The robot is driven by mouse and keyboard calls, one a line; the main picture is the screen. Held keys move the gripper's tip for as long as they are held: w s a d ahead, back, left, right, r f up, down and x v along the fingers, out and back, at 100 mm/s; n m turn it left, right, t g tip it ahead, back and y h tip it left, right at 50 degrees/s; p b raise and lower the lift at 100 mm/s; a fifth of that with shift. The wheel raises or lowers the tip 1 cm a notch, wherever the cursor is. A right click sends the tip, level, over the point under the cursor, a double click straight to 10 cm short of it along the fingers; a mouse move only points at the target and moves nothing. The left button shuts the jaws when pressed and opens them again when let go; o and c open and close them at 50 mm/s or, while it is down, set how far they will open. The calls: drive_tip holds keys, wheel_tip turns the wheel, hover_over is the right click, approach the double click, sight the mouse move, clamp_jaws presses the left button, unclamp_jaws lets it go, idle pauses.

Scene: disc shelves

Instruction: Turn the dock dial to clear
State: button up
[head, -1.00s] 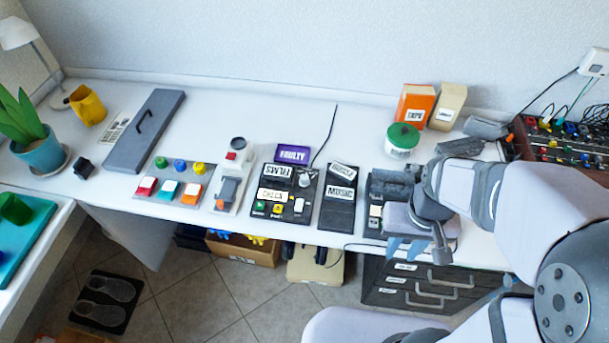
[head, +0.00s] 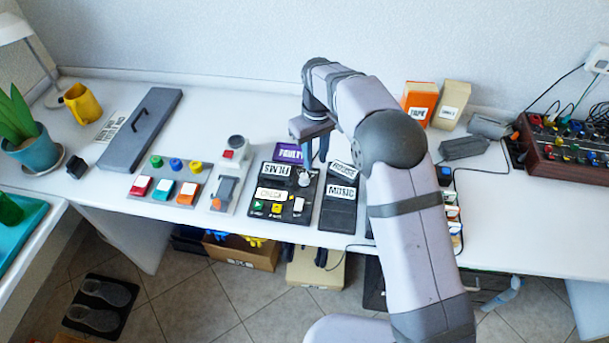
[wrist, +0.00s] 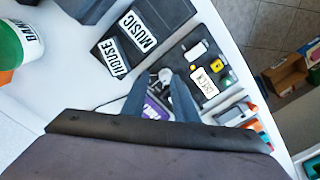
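The dock (head: 290,215) is a black panel on the white desk, with a small white label, green and yellow buttons and pale switches. Its dial (head: 305,178) is a small light knob near the back right corner of the panel. In the wrist view the dial (wrist: 165,75) shows just beyond and between my fingertips; which way it points is too small to tell. My gripper (head: 317,158) is above the back edge of the dock, fingers down and apart, with nothing between them. In the wrist view my gripper (wrist: 165,78) is also open.
A purple FAULTY case (head: 288,153) lies behind the dock, partly under my gripper. Black MUSIC (head: 342,192) and HOUSE (head: 343,169) pieces stand right of it. A grey lever box (head: 225,190) and colored buttons (head: 164,189) are left. My arm hides desk at right.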

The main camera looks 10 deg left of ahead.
sight(305, 176)
drive_tip(key=a, duration=0.1)
drive_tip(key=a+f, duration=0.1)
drive_tip(key=a, duration=0.1)
drive_tip(key=shift+w+f+n, duration=0.3)
drive_tip(key=shift+w+n, duration=0.1)
drive_tip(key=shift+f+p, duration=0.7)
drive_tip(key=shift+f, duration=2.95)
drive_tip(key=shift+c, duration=0.4)
clamp_jaws()
